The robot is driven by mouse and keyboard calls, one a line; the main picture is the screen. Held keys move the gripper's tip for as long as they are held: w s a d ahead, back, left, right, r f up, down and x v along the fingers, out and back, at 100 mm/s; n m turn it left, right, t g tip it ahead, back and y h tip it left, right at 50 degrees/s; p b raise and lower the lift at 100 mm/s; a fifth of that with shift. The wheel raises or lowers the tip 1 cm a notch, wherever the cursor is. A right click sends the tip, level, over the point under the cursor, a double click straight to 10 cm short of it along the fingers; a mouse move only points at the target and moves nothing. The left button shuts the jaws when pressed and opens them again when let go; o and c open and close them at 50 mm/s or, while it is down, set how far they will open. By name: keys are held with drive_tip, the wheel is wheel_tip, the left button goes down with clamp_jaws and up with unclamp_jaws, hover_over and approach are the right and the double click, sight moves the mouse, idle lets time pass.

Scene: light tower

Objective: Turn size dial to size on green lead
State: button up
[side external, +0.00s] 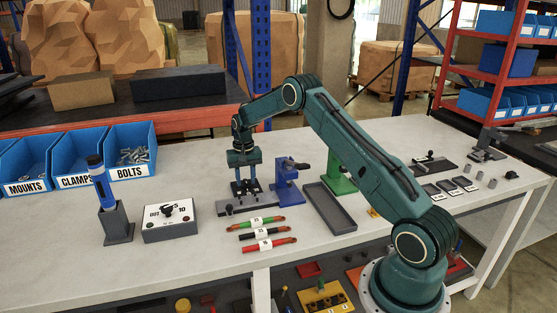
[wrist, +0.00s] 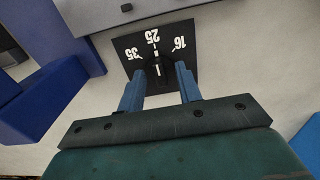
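The size dial (wrist: 158,70) is a dark knob on a black plate marked 35, 25 and 16 in the wrist view. A white mark on it lines up with 25. My gripper (wrist: 159,72) points down at the dial, its two blue fingers apart on either side of the knob; I see no clear contact. In the side view my gripper (side external: 245,190) is low over the bench, just left of a blue hand press (side external: 286,182). The green lead (side external: 254,223) lies in front, with a white size label too small to read surely.
A black lead (side external: 250,235) and a red lead (side external: 282,241) lie in front of the green one. A white box with a knob (side external: 170,222) and a holder with a blue tool (side external: 117,225) stand left. A grey tray (side external: 330,208) lies right. Blue bins (side external: 133,150) stand behind left.

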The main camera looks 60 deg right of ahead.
sight(245, 182)
drive_tip(key=shift+r, duration=0.15)
wheel_tip(245, 182, up, 14)
drive_tip(key=shift+f, duration=0.2)
idle(0.5)
drive_tip(key=s+a+r+n+t, duration=0.3)
drive_tip(key=s+a+r+n, duration=0.1)
drive_tip(key=s+a+r, duration=1.1)
drive_tip(key=s+a+n+t, duration=0.1)
drive_tip(key=s+a, duration=0.2)
drive_tip(key=s, duration=0.4)
drive_tip(key=s+a+f+n, duration=0.1)
drive_tip(key=s+a+n, duration=0.1)
drive_tip(key=s+a, duration=0.2)
drive_tip(key=s+a+f+n+t, duration=0.1)
drive_tip(key=s+a, duration=0.3)
drive_tip(key=s, duration=0.6)
drive_tip(key=shift+a+n+t, duration=0.2)
drive_tip(key=shift+n+t, duration=0.1)
drive_tip(key=shift+n, duration=0.2)
